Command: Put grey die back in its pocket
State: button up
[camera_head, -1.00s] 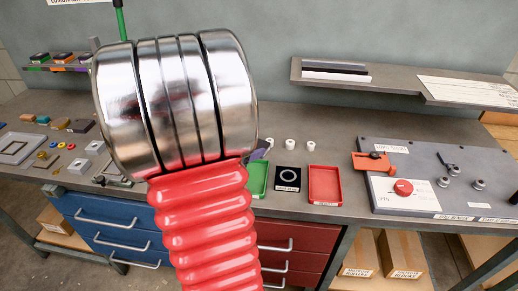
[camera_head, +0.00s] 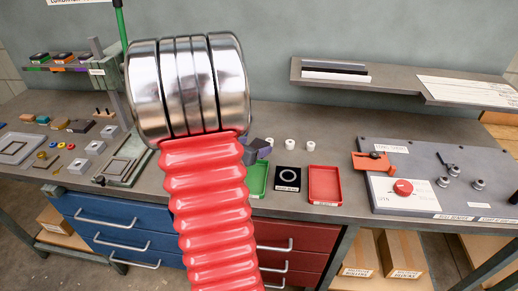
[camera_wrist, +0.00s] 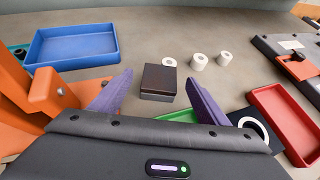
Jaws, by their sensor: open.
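A dark block (camera_wrist: 158,82) with a brownish top, which looks like the grey die, sits on the bench in the wrist view. My gripper (camera_wrist: 160,77) is open, with one purple finger to either side of the block and the block near the fingertips. I cannot tell whether either finger touches it. In the head view my red arm and chrome wrist cover much of the middle, and only a dark slate shape shows beside the wrist. I cannot tell which pocket belongs to the die.
A green tray (camera_head: 257,180), a black ring plate (camera_head: 288,178) and a red tray (camera_head: 325,184) line the bench front. Several white rings (camera_wrist: 198,61) stand behind. A blue tray (camera_wrist: 75,45) and orange structure (camera_wrist: 52,95) are left. A grey panel (camera_head: 440,175) fills the right.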

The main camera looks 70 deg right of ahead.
aim_at(259, 144)
jog(key=shift+x, duration=2.15)
jog(key=shift+c, duration=0.2)
grip_shut()
jog(key=shift+r, duration=0.1)
jog(key=shift+r, duration=4.9)
